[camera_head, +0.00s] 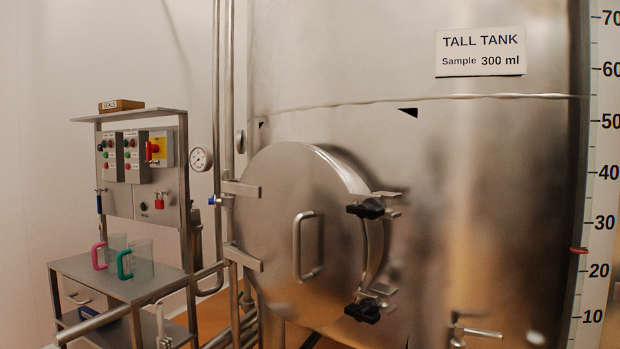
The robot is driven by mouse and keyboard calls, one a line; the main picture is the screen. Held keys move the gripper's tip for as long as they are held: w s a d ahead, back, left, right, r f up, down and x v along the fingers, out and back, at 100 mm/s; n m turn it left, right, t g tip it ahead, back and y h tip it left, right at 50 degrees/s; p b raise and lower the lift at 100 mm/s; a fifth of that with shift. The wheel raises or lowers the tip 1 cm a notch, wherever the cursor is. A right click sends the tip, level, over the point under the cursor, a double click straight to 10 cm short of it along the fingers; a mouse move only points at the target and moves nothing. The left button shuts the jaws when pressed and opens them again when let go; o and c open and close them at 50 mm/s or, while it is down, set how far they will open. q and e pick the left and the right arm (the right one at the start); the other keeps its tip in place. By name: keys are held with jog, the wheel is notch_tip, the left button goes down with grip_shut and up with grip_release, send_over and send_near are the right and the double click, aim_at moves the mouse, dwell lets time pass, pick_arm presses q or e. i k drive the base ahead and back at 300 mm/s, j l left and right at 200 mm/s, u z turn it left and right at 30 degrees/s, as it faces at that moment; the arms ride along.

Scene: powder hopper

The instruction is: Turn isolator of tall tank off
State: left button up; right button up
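The tall tank (480,180) is a large steel vessel filling the right of the head view, with a "TALL TANK Sample 300 ml" sign (480,52). A control panel stand (184,170) is at the left. It carries a yellow switch plate with a red rotary handle (152,151), which looks like an isolator; its label and exact setting are too small to read. Two grey button boxes (122,156) with green and red buttons sit beside it. Neither of my grippers is in view.
A steel bench (75,265) below the panel holds two clear jugs, one with a pink handle (98,256) and one with a teal handle (123,265). A round hatch (285,235) protrudes from the tank. Pipes (218,100) and a gauge (201,159) stand between panel and tank.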

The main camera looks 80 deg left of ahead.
aim_at(150, 149)
jog(key=u, duration=3.35)
jog(key=i+j, duration=1.25)
